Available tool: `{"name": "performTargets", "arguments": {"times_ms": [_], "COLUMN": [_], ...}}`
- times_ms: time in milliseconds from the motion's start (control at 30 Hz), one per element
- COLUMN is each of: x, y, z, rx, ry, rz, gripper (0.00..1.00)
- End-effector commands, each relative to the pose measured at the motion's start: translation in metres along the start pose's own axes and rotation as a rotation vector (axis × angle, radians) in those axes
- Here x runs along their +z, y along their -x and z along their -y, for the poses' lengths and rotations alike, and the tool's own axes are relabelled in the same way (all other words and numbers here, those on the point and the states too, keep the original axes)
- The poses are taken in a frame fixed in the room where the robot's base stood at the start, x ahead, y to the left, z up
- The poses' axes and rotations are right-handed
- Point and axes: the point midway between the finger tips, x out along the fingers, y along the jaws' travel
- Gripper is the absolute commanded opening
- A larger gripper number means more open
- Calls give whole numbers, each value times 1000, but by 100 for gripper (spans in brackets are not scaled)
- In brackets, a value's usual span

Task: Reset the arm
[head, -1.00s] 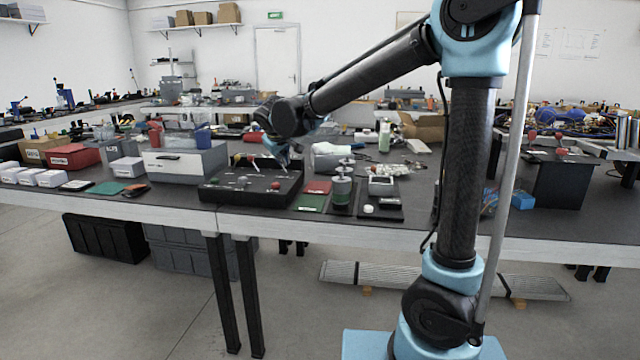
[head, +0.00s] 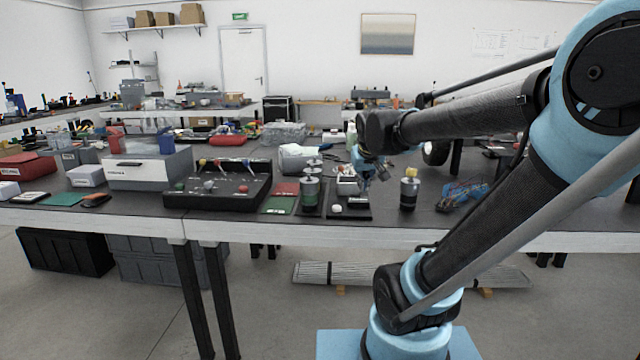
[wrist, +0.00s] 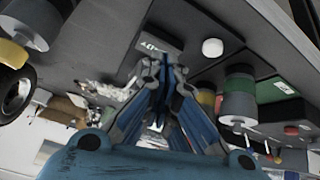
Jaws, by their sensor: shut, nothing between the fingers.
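My gripper (head: 372,180) is above the right part of the workbench, over a dark tray (head: 352,213) that carries a white knob. In the wrist view the blue fingers of my gripper (wrist: 165,65) are together with nothing between them. The white knob (wrist: 212,47) and a dark labelled block (wrist: 152,45) show beyond the fingertips. My arm reaches in from the right of the head view, its upper link leaning to the right.
Blue parts (head: 462,195) lie at the right. The bench's front edge (head: 280,236) is below. The air above the bench is open.

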Motion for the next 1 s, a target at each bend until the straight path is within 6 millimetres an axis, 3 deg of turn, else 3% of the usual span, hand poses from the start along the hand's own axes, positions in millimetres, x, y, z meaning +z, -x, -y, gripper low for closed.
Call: {"name": "performTargets", "arguments": {"times_ms": [100, 500, 1000], "x": [29, 86, 244], "y": [3, 7, 2], "z": [-18, -43, -6], "rx": [3, 5, -39], "ry": [-71, -221, -193], "rz": [2, -9, 356], "gripper": [0, 0, 0]}}
